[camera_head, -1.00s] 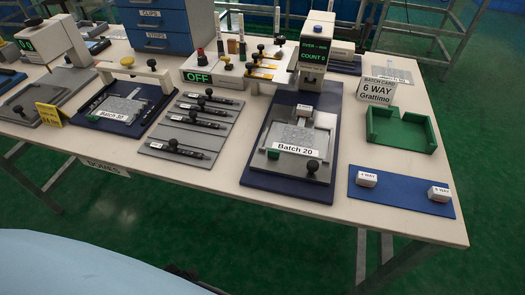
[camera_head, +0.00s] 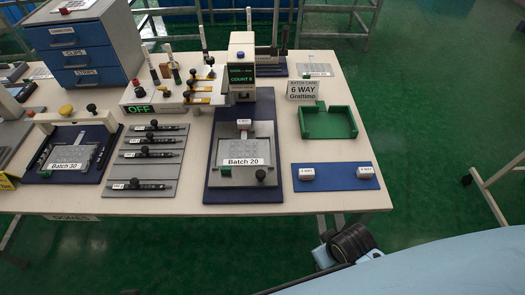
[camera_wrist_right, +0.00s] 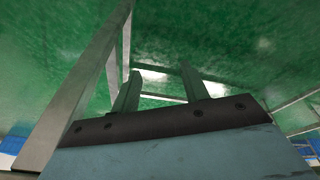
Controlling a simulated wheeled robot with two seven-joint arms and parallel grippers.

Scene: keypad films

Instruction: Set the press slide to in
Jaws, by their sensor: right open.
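The press (camera_head: 242,70) stands on a blue base plate (camera_head: 243,197) at the middle of the table, with a green display reading COUNT 0. In front of it lies the grey slide (camera_head: 230,179) with a clear plate labelled Batch 20 and a dark round knob (camera_head: 260,175) at its front right. The slide sits toward the near side of the press head. My right gripper (camera_wrist_right: 158,85) is open and empty in the right wrist view, over green floor. Part of my right arm (camera_head: 350,243) shows below the table's front edge. My left gripper is not in view.
A green tray (camera_head: 355,133) and a blue mat (camera_head: 345,184) with two small white blocks lie to the right. A grey panel of black sliders (camera_head: 140,192) and the Batch 30 fixture (camera_head: 70,176) lie left. Blue drawers (camera_head: 88,52) stand at back left.

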